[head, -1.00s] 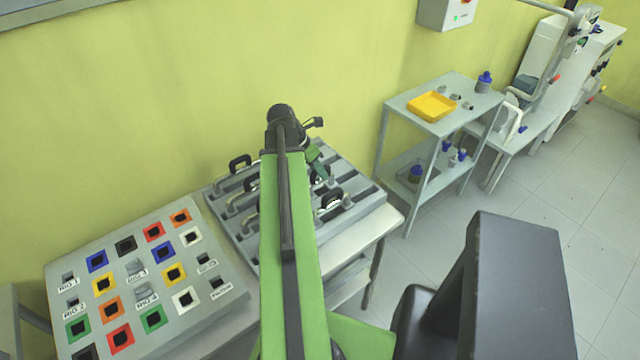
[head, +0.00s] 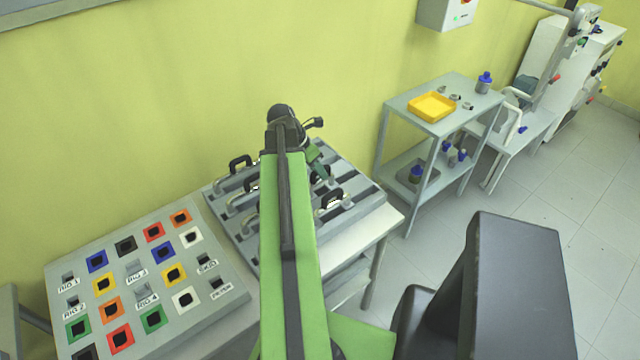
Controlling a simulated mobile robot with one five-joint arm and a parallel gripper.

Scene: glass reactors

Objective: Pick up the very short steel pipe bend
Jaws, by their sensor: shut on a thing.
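A grey slotted rack (head: 357,183) on a bench holds several pipe bends, light metal with black middles. My gripper (head: 323,179) is over the rack's right part, beyond the end of my green arm, pointing down. It is shut on a bend, which I take to be the very short steel pipe bend (head: 333,196). This bend stands as a small arch right at the fingertips, at or just above the rack; its exact height cannot be told. The fingers are small, and the contact is hard to see. My arm hides the middle of the rack.
Other bends, such as one at the back left (head: 240,162), stand close by in the rack. A panel with coloured squares (head: 215,292) lies to the left. A grey trolley (head: 400,104) with a yellow tray (head: 431,106) stands right. The yellow wall is behind.

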